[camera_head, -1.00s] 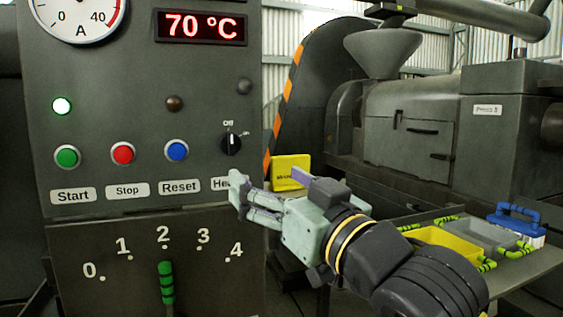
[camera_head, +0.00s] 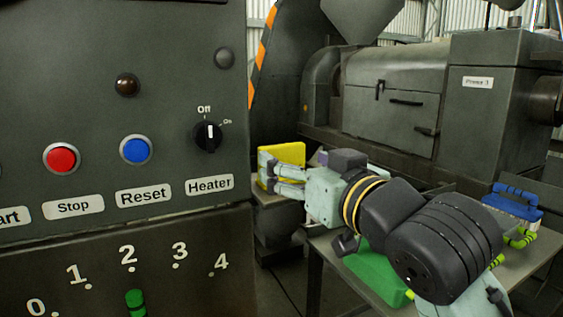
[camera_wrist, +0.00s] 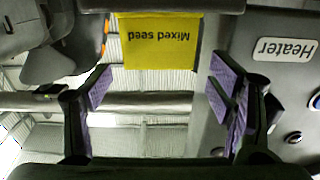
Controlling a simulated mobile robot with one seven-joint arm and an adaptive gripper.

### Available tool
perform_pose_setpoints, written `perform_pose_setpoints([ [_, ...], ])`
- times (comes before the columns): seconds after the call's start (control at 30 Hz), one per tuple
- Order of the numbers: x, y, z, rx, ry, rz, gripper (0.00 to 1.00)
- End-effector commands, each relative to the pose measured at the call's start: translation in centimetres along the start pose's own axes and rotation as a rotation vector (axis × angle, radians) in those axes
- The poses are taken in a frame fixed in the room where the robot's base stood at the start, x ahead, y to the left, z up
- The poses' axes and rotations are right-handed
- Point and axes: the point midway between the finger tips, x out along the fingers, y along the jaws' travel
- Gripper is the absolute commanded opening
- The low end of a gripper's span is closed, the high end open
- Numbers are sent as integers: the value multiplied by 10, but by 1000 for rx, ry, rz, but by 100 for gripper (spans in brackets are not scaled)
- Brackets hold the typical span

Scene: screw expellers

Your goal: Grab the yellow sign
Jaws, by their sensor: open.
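The yellow sign (camera_head: 287,155) stands on a small ledge behind the right edge of the control panel in the head view. In the wrist view the yellow sign (camera_wrist: 155,42) appears upside down at the top middle and reads "Mixed seed". My gripper (camera_head: 268,175) overlaps the sign's lower left part in the head view. In the wrist view my gripper (camera_wrist: 165,90) is open, with its purple pads apart and nothing between them. The sign lies beyond the fingertips, between their two lines. Part of the sign is hidden by my fingers in the head view.
The control panel (camera_head: 105,215) with buttons and a Heater knob (camera_head: 207,136) stands close to the left of my gripper. A grey press (camera_head: 390,100) is behind.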

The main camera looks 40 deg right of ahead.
Motion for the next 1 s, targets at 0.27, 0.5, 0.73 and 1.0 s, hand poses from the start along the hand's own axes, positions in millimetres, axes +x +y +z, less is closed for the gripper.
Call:
perform_pose_setpoints([
  [0.27,40,2,-1,1,-2,-1,76],
  [0.5,48,2,2,0,0,0,76],
  [0.73,48,1,2,0,0,0,67],
  [1.0,48,1,1,0,1,0,51],
])
